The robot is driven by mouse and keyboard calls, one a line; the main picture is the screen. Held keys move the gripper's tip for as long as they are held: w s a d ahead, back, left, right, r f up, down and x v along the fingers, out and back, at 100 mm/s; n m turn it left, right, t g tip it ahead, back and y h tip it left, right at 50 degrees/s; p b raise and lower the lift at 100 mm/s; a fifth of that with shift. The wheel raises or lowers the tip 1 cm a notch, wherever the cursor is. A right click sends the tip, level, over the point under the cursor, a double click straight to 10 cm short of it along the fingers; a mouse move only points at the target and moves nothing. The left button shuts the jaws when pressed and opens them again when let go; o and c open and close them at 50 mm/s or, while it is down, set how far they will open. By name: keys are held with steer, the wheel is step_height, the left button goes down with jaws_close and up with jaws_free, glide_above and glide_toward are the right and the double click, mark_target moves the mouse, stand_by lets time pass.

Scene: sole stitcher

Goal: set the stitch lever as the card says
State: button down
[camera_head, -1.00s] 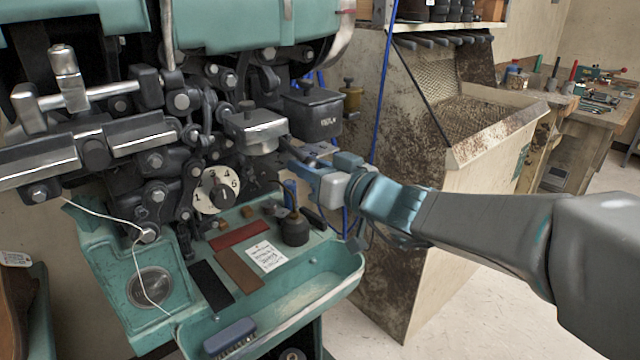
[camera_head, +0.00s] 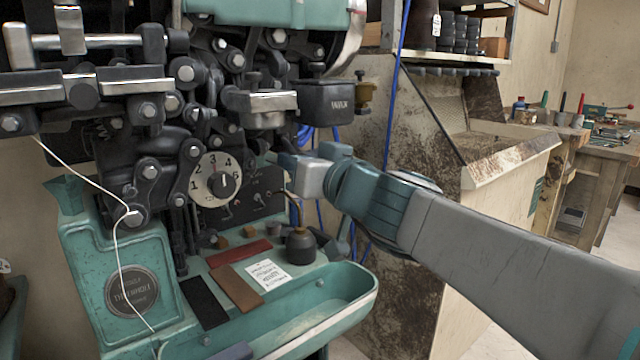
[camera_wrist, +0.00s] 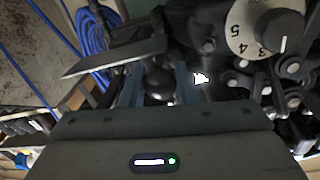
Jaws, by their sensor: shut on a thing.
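The machine's white numbered dial (camera_head: 206,194) has a black centre knob with a white mark; it also shows at the upper right of the wrist view (camera_wrist: 236,42). The printed card (camera_head: 266,276) lies in the machine's tray, too small to read. My gripper (camera_head: 272,158) is right of the dial, below a silver-topped block. In the wrist view my gripper (camera_wrist: 158,88) is shut on a dark round knob (camera_wrist: 158,82), which seems to be the lever's end. The rest of the lever is hidden, so I cannot tell its setting.
Linkages and a dark box (camera_head: 327,103) crowd above my gripper. Below stand a small dark oil can (camera_head: 301,246) and red, brown and black strips beside the card. A blue cable (camera_head: 396,90) hangs close behind my arm.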

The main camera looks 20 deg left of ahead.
steer(key=shift+s+a+f, duration=0.1)
steer(key=shift+f, duration=0.05)
steer(key=c, duration=1.1)
jaws_free()
